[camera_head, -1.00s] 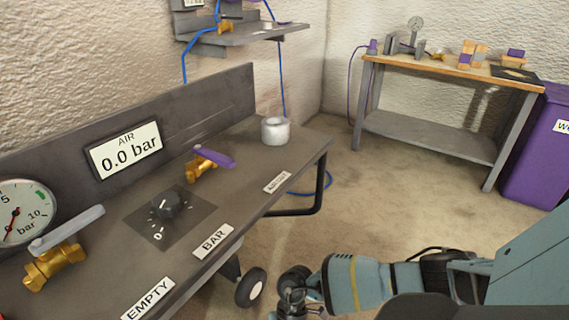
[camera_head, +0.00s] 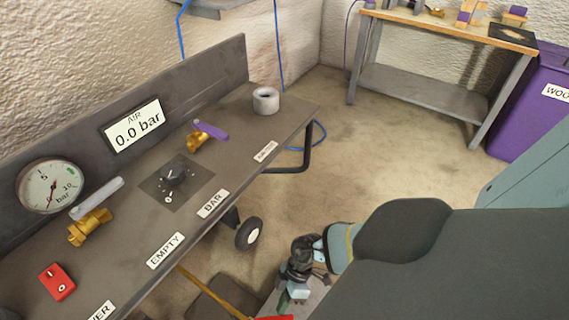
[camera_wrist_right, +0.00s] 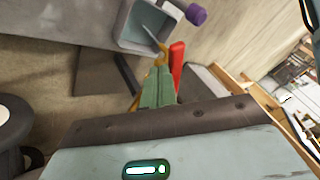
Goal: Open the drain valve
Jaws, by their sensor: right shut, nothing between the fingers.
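A brass valve with a pale grey lever (camera_head: 90,226) stands on the bench behind the EMPTY label (camera_head: 166,250). Another brass valve with a purple lever (camera_head: 208,132) stands farther back. No label reads as drain. My right gripper (camera_head: 297,292) is low in front of the bench, well away from both valves. In the right wrist view its fingers (camera_wrist_right: 158,88) are together and empty. Beyond them are a grey open box (camera_wrist_right: 148,24), a purple knob (camera_wrist_right: 196,15), a red bar (camera_wrist_right: 177,60) and a small yellow part I cannot identify. My left gripper is out of view.
A wheel (camera_head: 249,234) stands below. Floor at right is partly clear.

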